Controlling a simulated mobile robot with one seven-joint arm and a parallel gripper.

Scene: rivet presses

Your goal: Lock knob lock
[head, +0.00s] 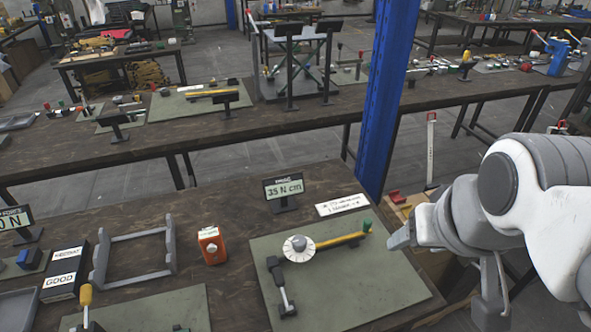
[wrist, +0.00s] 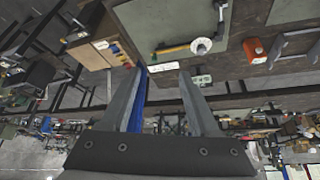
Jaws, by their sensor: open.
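A round white dial with a grey knob (head: 299,247) sits on a grey-green mat (head: 375,283) on the near bench. A yellow bar (head: 340,240) runs right from it to a green-tipped post (head: 366,226). A small lever with a black grip (head: 275,268) stands below left of the dial; I cannot tell which part is the lock. The dial (wrist: 199,46) and yellow bar (wrist: 171,50) also show in the wrist view. My gripper (wrist: 162,70) is open and empty, apart from them. In the head view my gripper (head: 402,236) is right of the mat, its fingers partly hidden.
An orange box (head: 212,245), a grey frame (head: 133,252) and a black "GOOD" box (head: 65,273) are left. A blue pillar (head: 385,95) rises behind the bench.

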